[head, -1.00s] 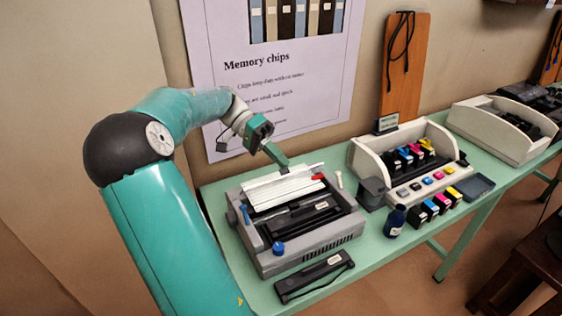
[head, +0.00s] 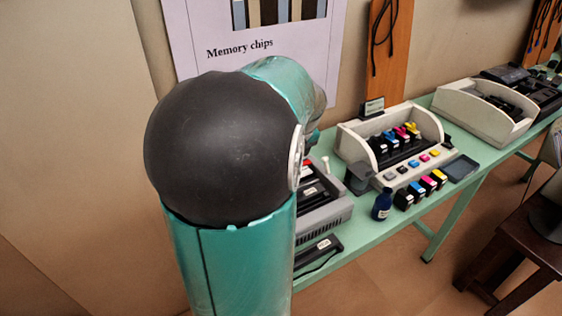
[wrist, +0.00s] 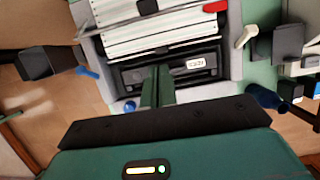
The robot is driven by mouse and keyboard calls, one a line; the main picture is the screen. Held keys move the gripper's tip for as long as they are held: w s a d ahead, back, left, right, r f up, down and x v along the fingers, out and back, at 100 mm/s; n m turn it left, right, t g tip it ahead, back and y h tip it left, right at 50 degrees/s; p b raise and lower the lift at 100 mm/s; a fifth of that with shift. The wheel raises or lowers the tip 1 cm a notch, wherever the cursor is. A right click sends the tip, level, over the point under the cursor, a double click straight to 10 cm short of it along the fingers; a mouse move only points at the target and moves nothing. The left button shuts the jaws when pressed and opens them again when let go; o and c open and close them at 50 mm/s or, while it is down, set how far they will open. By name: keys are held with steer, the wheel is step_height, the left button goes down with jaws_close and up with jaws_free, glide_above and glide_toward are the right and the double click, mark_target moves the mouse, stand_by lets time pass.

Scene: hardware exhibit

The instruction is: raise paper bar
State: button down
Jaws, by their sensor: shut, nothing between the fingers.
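The grey printer (head: 328,216) is mostly hidden behind my arm in the head view; only its right side shows. In the wrist view the printer (wrist: 236,62) shows from above, with a white slatted panel (wrist: 150,42) at the top. A red tab (wrist: 216,6) is at the panel's right end; I take the pale edge beside it as the paper bar, but cannot tell clearly. A black labelled cartridge (wrist: 170,72) lies in the dark bay below. My gripper (wrist: 158,70) is shut and empty, its green fingers over the bay. Height and contact cannot be told.
A blue knob (wrist: 129,106) is on the printer's front. A black bar-shaped part (head: 318,250) lies in front.

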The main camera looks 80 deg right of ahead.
steer(key=w+d+f, duration=0.1)
steer(key=f, duration=0.1)
steer(key=w+d+f, duration=0.1)
steer(key=f, duration=0.2)
steer(key=w+d+f, duration=0.1)
steer(key=d+f, duration=0.1)
steer(key=shift+w+f, duration=0.2)
steer(key=shift+w, duration=0.2)
steer(key=shift+w+d+r, duration=0.2)
steer(key=shift+w+r, duration=0.05)
steer(key=shift+r, duration=0.05)
steer(key=shift+w+d+r, duration=0.65)
steer(key=shift+w, duration=0.1)
steer(key=shift+w+d+r, duration=0.15)
steer(key=shift+d+r, duration=0.05)
steer(key=shift+r, duration=0.05)
steer(key=shift+w+r, duration=0.1)
steer(key=shift+r, duration=0.05)
steer(key=shift+w+r, duration=0.1)
steer(key=shift+r, duration=0.6)
steer(key=shift+w, duration=0.1)
